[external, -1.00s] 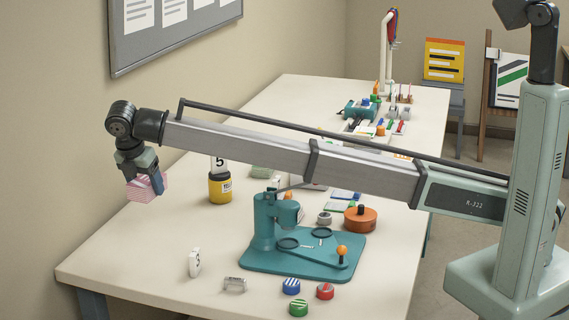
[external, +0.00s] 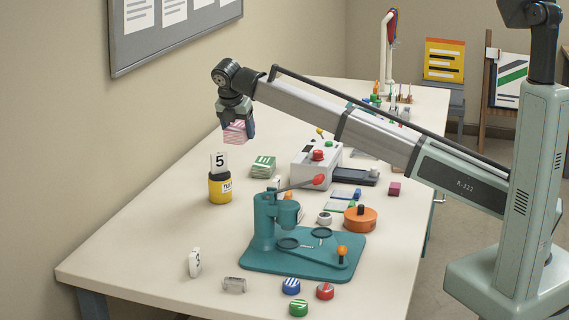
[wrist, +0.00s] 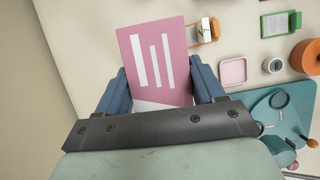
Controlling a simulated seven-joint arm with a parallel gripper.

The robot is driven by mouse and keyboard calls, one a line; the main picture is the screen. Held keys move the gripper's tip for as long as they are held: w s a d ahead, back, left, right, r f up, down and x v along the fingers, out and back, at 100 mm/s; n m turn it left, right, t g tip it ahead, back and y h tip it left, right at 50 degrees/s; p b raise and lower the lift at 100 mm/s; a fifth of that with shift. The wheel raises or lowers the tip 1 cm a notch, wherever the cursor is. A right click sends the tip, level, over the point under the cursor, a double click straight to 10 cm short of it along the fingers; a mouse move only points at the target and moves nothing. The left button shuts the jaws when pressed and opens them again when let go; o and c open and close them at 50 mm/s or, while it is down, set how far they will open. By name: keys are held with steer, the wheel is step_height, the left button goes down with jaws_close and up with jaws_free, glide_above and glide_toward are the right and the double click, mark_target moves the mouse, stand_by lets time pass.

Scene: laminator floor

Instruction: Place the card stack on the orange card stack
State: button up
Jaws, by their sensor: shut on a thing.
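My gripper (external: 237,128) is shut on a pink card stack (external: 236,133) with white stripes and holds it high above the left side of the table. In the wrist view the pink card stack (wrist: 158,60) sits between the two blue fingers, its striped face towards the camera. I cannot clearly make out an orange card stack. A small orange-edged item (wrist: 213,31) with a white marked tag lies to the right of the held stack in the wrist view. A green-and-white striped stack (external: 263,167) stands on the table below and to the right of my gripper.
A yellow cup (external: 220,188) with a "5" card stands below my gripper. A white box (external: 315,165) with a red button, a teal press (external: 265,220) and a round orange container (external: 360,219) stand to the right. The front-left of the table (external: 140,240) is mostly clear.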

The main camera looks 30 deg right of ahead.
steer(key=w+d, duration=0.2)
steer(key=d, duration=1.5)
steer(key=w+d, duration=0.2)
steer(key=d, duration=1.5)
steer(key=s+d, duration=0.3)
steer(key=d, duration=1)
steer(key=s+d, duration=0.3)
steer(key=d, duration=0.9)
steer(key=shift+n, duration=0.3)
steer(key=shift+s+d+f, duration=0.1)
steer(key=shift+d+f, duration=0.05)
steer(key=shift+f, duration=3.75)
steer(key=shift+s+d+f, duration=0.1)
steer(key=shift+d+f, duration=0.05)
steer(key=shift+f, duration=3.7)
steer(key=shift+f, duration=0.15)
steer(key=o, duration=1.2)
steer(key=shift+c, duration=0.2)
steer(key=shift+w, duration=0.1)
